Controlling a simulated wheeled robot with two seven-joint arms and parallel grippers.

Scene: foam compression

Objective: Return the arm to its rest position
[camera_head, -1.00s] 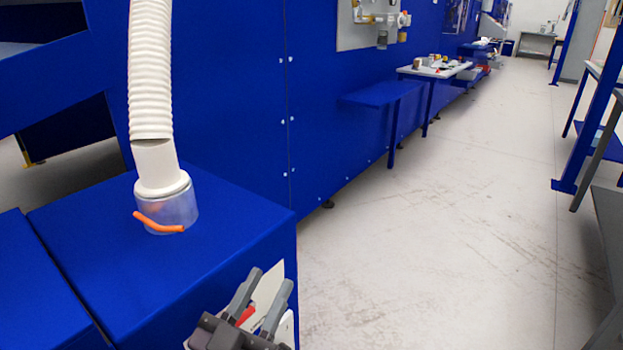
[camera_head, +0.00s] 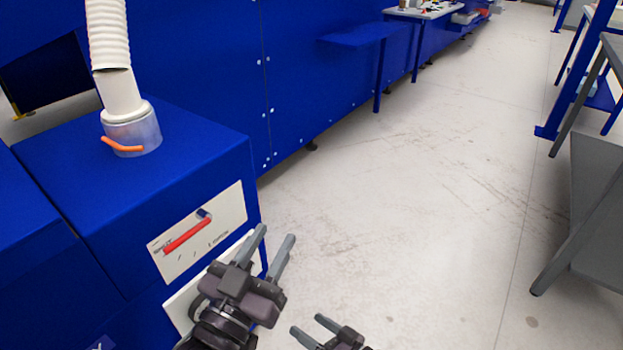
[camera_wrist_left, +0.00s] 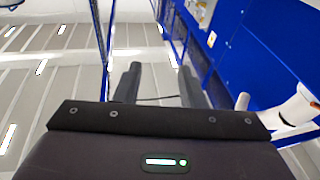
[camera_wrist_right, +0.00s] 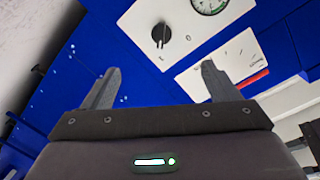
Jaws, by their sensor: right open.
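My left gripper (camera_head: 277,236), dark grey with two grey fingers, is in front of the blue machine's right corner in the head view. Its fingers are apart with nothing seen between them, also in the left wrist view (camera_wrist_left: 160,72). My right gripper (camera_head: 308,324) is at the bottom edge, lower and to the right, over the floor. In the right wrist view (camera_wrist_right: 160,70) its fingers are wide apart and empty, facing a panel with a black knob (camera_wrist_right: 159,36) and a dial gauge (camera_wrist_right: 209,4).
The blue machine (camera_head: 130,190) stands at the left with a white hose (camera_head: 108,35), a clear collar with an orange handle (camera_head: 122,146), and a white panel with a red bar (camera_head: 187,236). Grey floor (camera_head: 430,200) is clear at centre. A grey bench (camera_head: 595,200) stands at the right.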

